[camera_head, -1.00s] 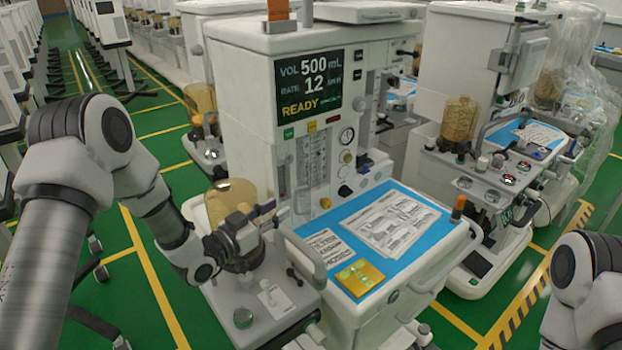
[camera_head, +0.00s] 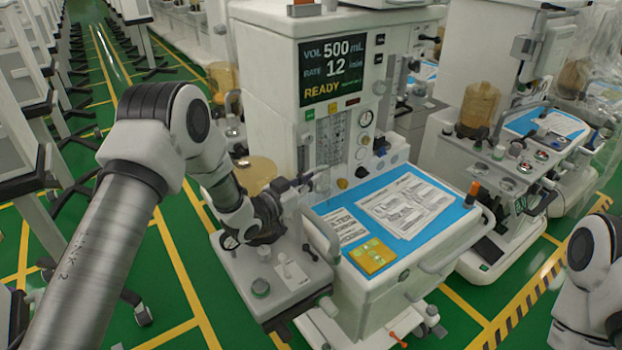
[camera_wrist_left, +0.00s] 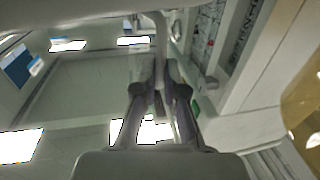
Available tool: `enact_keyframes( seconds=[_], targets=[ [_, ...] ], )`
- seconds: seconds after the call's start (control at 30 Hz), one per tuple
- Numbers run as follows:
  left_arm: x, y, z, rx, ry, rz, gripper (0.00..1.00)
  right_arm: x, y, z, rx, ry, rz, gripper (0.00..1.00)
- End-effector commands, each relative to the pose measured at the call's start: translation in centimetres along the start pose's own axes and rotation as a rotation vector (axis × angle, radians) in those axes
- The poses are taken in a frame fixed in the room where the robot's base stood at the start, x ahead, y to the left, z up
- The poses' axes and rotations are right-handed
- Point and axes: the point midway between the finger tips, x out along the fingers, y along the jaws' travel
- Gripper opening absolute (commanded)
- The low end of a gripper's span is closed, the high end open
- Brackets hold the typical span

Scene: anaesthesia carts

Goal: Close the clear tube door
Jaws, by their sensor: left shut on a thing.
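The flow tubes (camera_head: 331,138) stand upright in the cart's white front, below the READY screen. The clear tube door is hard to make out against them in the head view. My left gripper (camera_head: 312,182) is in front of and a little below the tubes, at their left. In the left wrist view its two dark fingers (camera_wrist_left: 158,85) are closed on a pale upright bar (camera_wrist_left: 160,40), which looks like the edge or handle of the clear tube door. The exact grip is small and dim. My right gripper is out of view; only part of my right arm shows at the right edge.
An amber canister (camera_head: 257,172) stands behind my left wrist. A blue work surface (camera_head: 455,212) with papers and a yellow pad (camera_head: 372,257) lies right of the gripper. A second cart (camera_head: 510,195) stands at the right.

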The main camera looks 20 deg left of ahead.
Motion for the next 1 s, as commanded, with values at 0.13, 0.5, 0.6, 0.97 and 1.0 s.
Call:
enact_keyframes(
  seconds=[0.13, 0.5, 0.6, 0.97, 1.0],
  targets=[
    [1.1, 1.1, 0.7, 0.003, -0.001, 0.001, 0.0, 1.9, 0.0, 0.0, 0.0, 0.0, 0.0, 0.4],
    [3.7, 3.4, 0.2, 0.0, -0.005, 0.0, 0.0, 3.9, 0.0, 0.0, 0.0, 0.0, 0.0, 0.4],
    [3.7, 3.4, 0.2, 0.0, -0.007, 0.001, 0.0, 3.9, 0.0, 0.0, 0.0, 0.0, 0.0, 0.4],
    [3.7, 3.3, 0.1, 0.0, -0.004, 0.0, 0.35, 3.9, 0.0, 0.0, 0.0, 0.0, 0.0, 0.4],
    [3.7, 3.3, 0.1, 0.0, -0.003, -0.001, 0.35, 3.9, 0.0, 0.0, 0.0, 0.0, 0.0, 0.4]
  ],
)
